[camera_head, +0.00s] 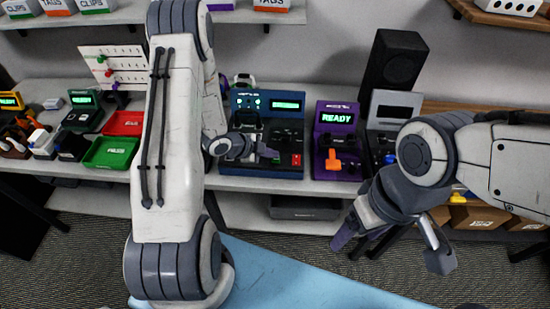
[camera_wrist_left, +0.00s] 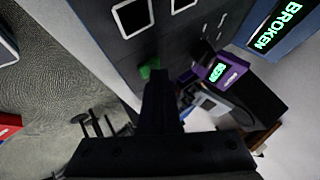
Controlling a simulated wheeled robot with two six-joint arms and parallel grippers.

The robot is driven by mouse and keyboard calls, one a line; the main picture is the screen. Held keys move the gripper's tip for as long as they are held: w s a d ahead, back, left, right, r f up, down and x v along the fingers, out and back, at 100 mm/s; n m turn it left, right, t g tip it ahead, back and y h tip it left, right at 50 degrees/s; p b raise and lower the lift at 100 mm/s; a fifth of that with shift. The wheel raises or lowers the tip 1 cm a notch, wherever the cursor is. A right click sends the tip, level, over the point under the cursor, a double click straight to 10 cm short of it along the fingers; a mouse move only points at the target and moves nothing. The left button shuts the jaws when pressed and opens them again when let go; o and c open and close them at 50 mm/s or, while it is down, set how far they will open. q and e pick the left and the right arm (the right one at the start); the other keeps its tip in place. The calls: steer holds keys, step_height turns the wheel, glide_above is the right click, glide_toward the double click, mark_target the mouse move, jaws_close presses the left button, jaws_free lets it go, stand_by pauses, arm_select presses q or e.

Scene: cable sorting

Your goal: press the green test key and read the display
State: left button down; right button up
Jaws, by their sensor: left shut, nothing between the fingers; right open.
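The blue tester (camera_head: 262,103) stands on the bench in the head view, its lit green display (camera_head: 288,104) too small to read there. In the left wrist view the display (camera_wrist_left: 278,25) reads BROKEN. The green test key (camera_wrist_left: 150,68) shows in the left wrist view on the dark panel, right at my left fingertips; I cannot tell whether it is pressed. My right gripper (camera_head: 392,243) is open and empty, in front of the bench.
A purple device (camera_head: 337,118) showing READY stands right of the tester. Green tray (camera_head: 111,152) and red tray (camera_head: 122,123) lie to the left. A black speaker (camera_head: 393,66) stands behind. A red block (camera_head: 297,160) is on the tester's right front.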

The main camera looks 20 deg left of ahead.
mark_target(272, 160)
arm_select(q)
steer(key=shift+r+p, duration=0.65)
steer(key=shift+r, duration=0.15)
step_height(272, 160, up, 5)
steer(key=p, duration=0.4)
stand_by(0.7)
